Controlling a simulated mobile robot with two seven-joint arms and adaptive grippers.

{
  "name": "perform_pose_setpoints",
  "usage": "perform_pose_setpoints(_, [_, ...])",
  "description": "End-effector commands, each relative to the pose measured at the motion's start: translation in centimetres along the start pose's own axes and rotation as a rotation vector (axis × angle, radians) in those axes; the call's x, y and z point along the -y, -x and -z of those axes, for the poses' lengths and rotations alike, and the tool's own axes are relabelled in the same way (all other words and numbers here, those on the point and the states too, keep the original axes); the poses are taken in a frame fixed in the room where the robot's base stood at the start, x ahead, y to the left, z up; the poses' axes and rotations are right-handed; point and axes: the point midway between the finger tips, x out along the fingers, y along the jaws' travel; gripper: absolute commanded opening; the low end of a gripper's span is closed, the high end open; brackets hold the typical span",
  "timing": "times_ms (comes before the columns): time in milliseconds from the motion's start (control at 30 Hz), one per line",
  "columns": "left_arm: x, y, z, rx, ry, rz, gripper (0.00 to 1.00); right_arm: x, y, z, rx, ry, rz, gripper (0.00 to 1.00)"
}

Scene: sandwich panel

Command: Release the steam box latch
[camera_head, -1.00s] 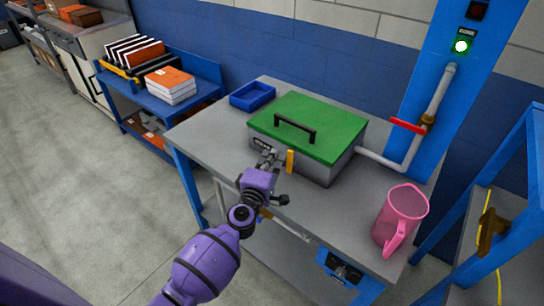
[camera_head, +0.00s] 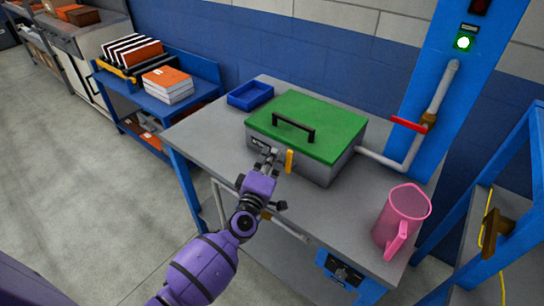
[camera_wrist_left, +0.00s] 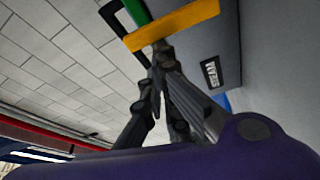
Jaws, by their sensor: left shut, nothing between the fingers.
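The steam box (camera_head: 318,166) is a grey box with a closed green lid (camera_head: 308,126) and a black handle on top, standing on the table. Its yellow latch (camera_head: 289,161) stands upright on the front face and also shows in the left wrist view (camera_wrist_left: 180,24). My left gripper (camera_head: 268,158) is in front of the box, just left of the latch. In the left wrist view its fingers (camera_wrist_left: 159,58) are together with nothing between them, and their tips are close to the latch's underside in the picture. Whether they touch it I cannot tell. My right gripper is not in view.
A pink jug (camera_head: 402,219) stands at the table's right front. A blue tray (camera_head: 250,95) lies behind the box at left. A pipe with a red valve handle (camera_head: 408,124) joins the box's right side. The grey tabletop (camera_head: 205,128) is clear at left.

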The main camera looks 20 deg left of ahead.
Motion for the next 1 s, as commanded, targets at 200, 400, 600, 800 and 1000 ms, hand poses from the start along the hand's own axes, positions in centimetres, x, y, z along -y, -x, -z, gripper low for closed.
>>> perform_pose_setpoints(200, [-0.3, 0.3, -1.0, 0.005, 0.010, 0.002, 0.00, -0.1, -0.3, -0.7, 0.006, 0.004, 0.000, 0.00])
perform_pose_setpoints(400, [-0.8, 0.7, -2.0, 0.007, -0.139, -0.048, 0.00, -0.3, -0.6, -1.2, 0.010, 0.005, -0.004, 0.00])
perform_pose_setpoints(600, [-1.2, 1.1, -3.2, 0.006, -0.319, -0.110, 0.00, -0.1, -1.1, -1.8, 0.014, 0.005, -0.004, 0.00])
perform_pose_setpoints(800, [-1.6, 1.5, -4.4, 0.006, -0.487, -0.170, 0.00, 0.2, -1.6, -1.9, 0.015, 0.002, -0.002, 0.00])
perform_pose_setpoints(1000, [-1.8, 1.8, -5.3, 0.003, -0.507, -0.179, 0.00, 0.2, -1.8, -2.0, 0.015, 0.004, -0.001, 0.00])
